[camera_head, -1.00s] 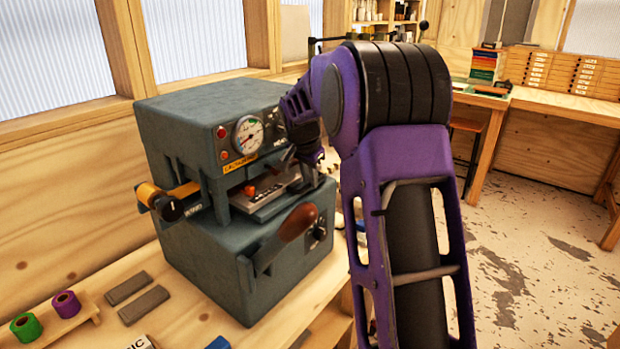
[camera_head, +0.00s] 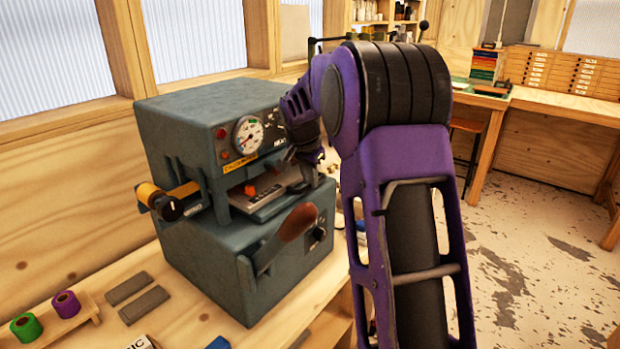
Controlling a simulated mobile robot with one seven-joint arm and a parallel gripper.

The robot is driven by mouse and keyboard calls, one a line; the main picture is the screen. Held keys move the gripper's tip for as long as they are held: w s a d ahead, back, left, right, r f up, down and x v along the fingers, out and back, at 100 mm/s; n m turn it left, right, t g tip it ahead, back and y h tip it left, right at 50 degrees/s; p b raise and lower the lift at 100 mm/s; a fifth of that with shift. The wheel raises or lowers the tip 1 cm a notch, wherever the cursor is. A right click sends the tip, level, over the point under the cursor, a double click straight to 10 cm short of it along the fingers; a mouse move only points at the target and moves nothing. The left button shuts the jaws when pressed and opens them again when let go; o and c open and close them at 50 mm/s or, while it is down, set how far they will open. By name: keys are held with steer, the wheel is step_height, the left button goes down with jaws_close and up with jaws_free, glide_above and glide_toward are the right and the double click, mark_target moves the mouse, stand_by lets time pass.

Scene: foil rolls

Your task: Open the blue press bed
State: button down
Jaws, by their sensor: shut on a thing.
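The blue-grey press (camera_head: 215,125) stands on the wooden bench, with a round gauge on its front. Its press bed (camera_head: 268,199) is a pale flat plate in the front slot, with a small orange piece (camera_head: 250,190) on it. The bed sticks out a little at the front. My gripper (camera_head: 300,184) is at the right end of the bed, in front of the slot. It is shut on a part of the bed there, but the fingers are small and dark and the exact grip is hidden.
A brown-handled lever (camera_head: 297,222) is on the press front, just below the bed. A yellow-banded roller with a black knob (camera_head: 160,201) sticks out at the left. Green (camera_head: 26,326) and purple (camera_head: 66,304) rolls and two grey bars (camera_head: 143,305) lie on the bench at left.

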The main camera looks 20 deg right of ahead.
steer(key=s+d+b, duration=0.2)
steer(key=s+d, duration=0.4)
steer(key=s, duration=0.3)
steer(key=s+d+b, duration=0.3)
steer(key=s+d, duration=0.3)
steer(key=s, duration=0.3)
steer(key=c, duration=1.1)
jaws_free()
